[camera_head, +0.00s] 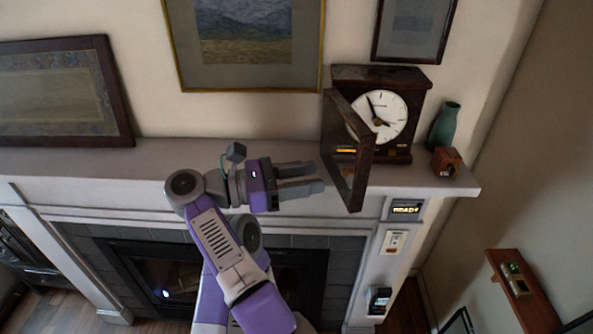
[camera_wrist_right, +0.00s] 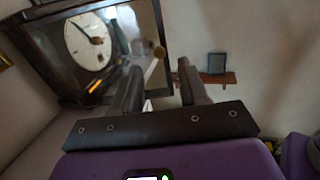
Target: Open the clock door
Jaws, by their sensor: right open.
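The dark wooden clock (camera_head: 398,80) stands on the mantel, with a white round face showing. Its framed glass door (camera_head: 362,178) stands open, swung outward from the clock's left side toward me. My right gripper (camera_head: 319,178) is open and empty, just left of the door, with its fingers pointing right at it. In the right wrist view, the clock (camera_wrist_right: 62,52) is at the left and the door frame (camera_wrist_right: 166,45) is beyond the open fingers (camera_wrist_right: 160,75). I cannot tell whether a fingertip touches the door. My left gripper is not in view.
The mantel (camera_head: 130,165) is clear to the left of the clock. A green vase (camera_head: 444,126) and a small reddish-brown box (camera_head: 446,161) stand close on the clock's right. Framed pictures hang behind. A small wooden shelf (camera_head: 522,290) is on the right wall.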

